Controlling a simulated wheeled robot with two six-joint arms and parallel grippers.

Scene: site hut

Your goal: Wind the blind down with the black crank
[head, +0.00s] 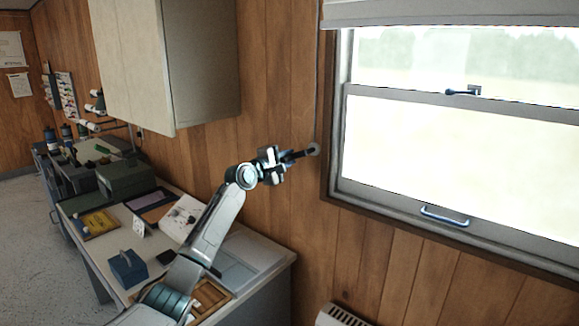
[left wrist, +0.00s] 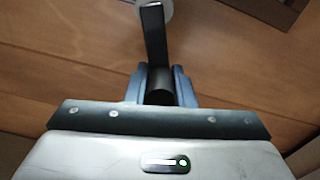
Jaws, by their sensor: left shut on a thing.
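The black crank (head: 300,155) sticks out from a round pale mount (head: 314,149) on the wood wall, just left of the window. My left gripper (head: 272,165) is shut on the crank's handle. In the left wrist view, the crank arm (left wrist: 153,35) runs up from between the fingers (left wrist: 160,88) to the pale mount at the top edge. The blind (head: 450,12) shows as a pale band across the top of the window, with the glass below it uncovered. My right gripper is not in view.
A wall cabinet (head: 165,60) hangs above and left of my left gripper. Below is a desk (head: 262,262) with papers, a blue box (head: 128,268) and a green case (head: 125,178). The window (head: 450,140) has a handle on its lower rail. A heater (head: 342,315) stands low on the wall.

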